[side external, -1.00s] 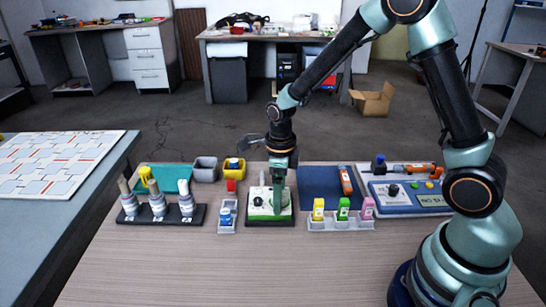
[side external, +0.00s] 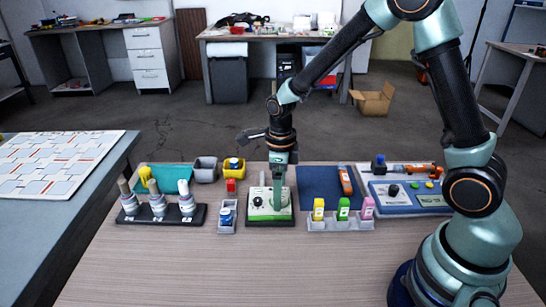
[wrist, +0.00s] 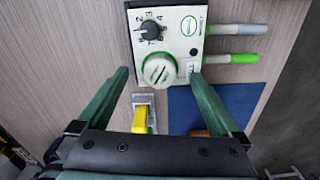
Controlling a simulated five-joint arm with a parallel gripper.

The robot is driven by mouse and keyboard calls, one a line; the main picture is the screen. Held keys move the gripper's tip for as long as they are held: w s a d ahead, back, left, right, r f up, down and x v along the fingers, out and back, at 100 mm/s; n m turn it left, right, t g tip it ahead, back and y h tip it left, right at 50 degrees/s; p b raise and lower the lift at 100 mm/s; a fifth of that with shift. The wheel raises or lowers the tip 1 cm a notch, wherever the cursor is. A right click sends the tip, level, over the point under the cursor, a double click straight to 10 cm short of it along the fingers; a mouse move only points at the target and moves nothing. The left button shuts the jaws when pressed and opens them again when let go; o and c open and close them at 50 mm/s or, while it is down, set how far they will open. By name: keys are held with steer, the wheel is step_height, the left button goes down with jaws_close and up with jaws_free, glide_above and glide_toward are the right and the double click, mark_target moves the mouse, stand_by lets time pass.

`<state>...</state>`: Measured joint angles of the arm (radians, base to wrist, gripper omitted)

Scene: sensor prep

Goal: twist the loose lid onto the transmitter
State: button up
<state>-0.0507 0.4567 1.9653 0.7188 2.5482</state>
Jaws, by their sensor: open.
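The transmitter (side external: 257,208) is a pale box with green trim and a black dial. It sits on a dark mat on the table; the wrist view shows its face (wrist: 181,22) from above. The lid (wrist: 159,70) is a round white cap with slots and a green rim, at one edge of the transmitter. I cannot tell whether it is seated or threaded. My gripper (wrist: 160,77) is open, with one green finger on each side of the lid and gaps visible. In the side view my gripper (side external: 278,206) points down and hides the lid.
A grey-and-green pair of probes (wrist: 235,43) extends from the transmitter. A tray with yellow, green and pink bottles (side external: 340,225) stands front right. A blue mat (side external: 315,183) and a control panel (side external: 410,197) lie right. A bottle rack (side external: 160,215) stands left. The front table is clear.

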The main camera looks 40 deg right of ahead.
steer(key=shift+r, duration=3.05)
steer(key=shift+r, duration=0.15)
steer(key=s+d+r+n+t, duration=0.1)
steer(key=s+r+n, duration=0.4)
steer(key=n, duration=0.9)
steer(key=s+d+r+n+t, duration=0.1)
steer(key=s+r+n+t, duration=0.3)
steer(key=n, duration=1)
step_height(320, 180, up, 4)
steer(key=shift+s+f+n+t, duration=0.15)
steer(key=shift+s+n+t, duration=0.15)
steer(key=shift+s, duration=0.55)
steer(key=shift+c, duration=0.3)
